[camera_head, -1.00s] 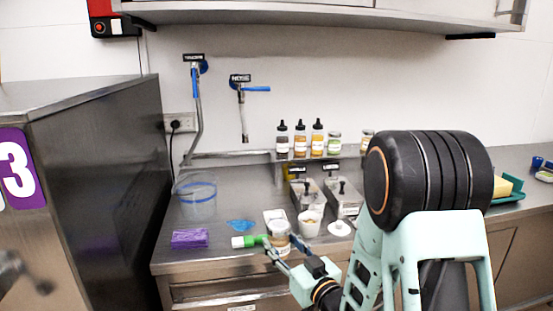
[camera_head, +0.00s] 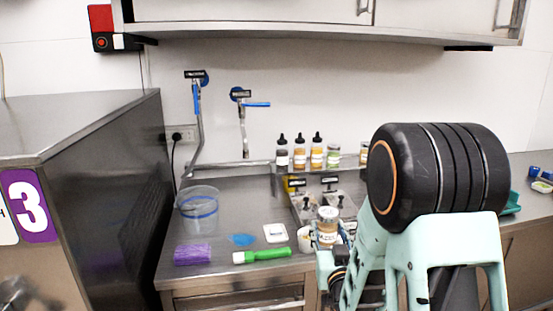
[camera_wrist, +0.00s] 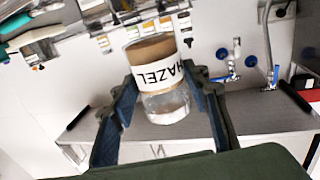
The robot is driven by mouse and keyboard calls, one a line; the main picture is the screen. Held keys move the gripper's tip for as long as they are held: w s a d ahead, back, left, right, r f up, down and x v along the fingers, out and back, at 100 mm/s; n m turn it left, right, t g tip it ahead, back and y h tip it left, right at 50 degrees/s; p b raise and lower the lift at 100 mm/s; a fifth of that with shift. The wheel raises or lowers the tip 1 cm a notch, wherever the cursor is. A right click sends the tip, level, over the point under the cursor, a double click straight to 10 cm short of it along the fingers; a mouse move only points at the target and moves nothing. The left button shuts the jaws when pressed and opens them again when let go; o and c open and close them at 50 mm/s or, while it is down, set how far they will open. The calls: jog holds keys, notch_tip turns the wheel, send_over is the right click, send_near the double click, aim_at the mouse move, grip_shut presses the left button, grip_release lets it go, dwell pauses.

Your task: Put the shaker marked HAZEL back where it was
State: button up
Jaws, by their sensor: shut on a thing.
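In the head view the shaker (camera_head: 328,224) is above the counter's front, before the metal-lidded tubs (camera_head: 305,206). My gripper (camera_head: 327,243) is partly hidden there by my arm. On the raised back shelf a green-labelled jar (camera_head: 333,155) and another jar (camera_head: 364,153) stand with a gap between them, the second partly hidden by my arm.
Three squeeze bottles (camera_head: 299,152) stand left of the jars.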

notch_tip(320, 180, up, 10)
jog(key=p, duration=0.8)
jog(key=shift+f, duration=0.25)
